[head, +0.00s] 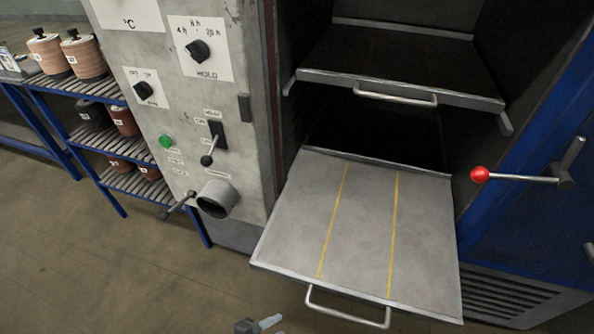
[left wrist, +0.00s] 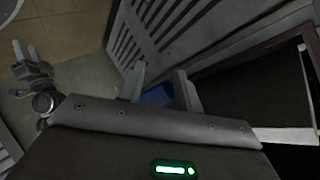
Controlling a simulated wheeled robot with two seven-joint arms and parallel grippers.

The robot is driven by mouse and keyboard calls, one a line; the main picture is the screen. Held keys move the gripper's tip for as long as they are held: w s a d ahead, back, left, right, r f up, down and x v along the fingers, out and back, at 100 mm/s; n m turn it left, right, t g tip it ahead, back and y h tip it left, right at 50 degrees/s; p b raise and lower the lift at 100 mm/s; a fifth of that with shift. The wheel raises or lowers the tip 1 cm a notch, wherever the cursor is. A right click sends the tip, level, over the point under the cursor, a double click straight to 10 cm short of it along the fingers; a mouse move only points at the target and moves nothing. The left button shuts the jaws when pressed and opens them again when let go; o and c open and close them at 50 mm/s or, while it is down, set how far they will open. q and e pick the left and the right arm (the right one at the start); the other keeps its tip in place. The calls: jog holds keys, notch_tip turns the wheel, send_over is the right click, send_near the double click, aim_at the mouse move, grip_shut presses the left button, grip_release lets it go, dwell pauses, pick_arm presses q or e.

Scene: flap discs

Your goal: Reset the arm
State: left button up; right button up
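In the left wrist view my left gripper (left wrist: 162,82) has its two fingers apart with nothing between them; vent slats and a dark opening lie beyond. My right gripper (left wrist: 26,50) shows at the left of that view, over the floor, its two fingers apart and empty. In the head view only a small part of one gripper (head: 262,325) shows at the bottom edge, below the pulled-out shelf; I cannot tell which one it is. The lower oven shelf (head: 365,215) is pulled out, bare, with two yellow lines and a front handle.
The oven door (head: 530,220) stands open at right, with a red-knobbed lever (head: 480,174). An upper shelf (head: 400,75) sits inside, empty. The control panel (head: 190,100) is at left, beside a blue rack (head: 75,85) holding several disc stacks. The floor (head: 90,265) at lower left is clear.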

pick_arm(q)
jog(key=s+a+f+n+g+y, duration=0.2)
jog(key=a+f+n+y, duration=0.7)
jog(key=a+f, duration=1.05)
jog(key=s+a+f+n+g, duration=0.2)
jog(key=s+a+f+n, duration=0.2)
jog(key=s+f+n, duration=0.35)
jog(key=s+d+f+n+g+y, duration=0.1)
jog(key=s+f, duration=0.3)
jog(key=s, duration=0.9)
jog(key=shift+s+g, duration=0.25)
jog(key=shift+g, duration=0.55)
